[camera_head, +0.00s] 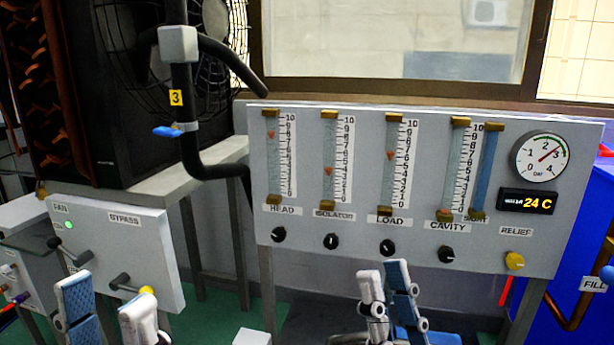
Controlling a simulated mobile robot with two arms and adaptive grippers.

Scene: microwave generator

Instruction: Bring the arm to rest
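My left gripper (106,300) is at the lower left, in front of the grey FAN/BYPASS box (160,236). Its two fingers, one with a blue pad, stand apart with nothing between them. My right gripper (384,272) points up at the bottom, right of centre, in front of the lower part of the flowmeter panel (320,240). Its fingers overlap closely in this view, so I cannot tell how wide they stand. I see nothing held in it.
The panel carries several flow tubes, knobs, a pressure gauge (542,158) and a 24 C display (527,202). The yellow RELIEF knob (515,260) is at its lower right. A black pipe with a blue-handled valve (167,131) stands left. A blue cabinet (580,240) is at right.

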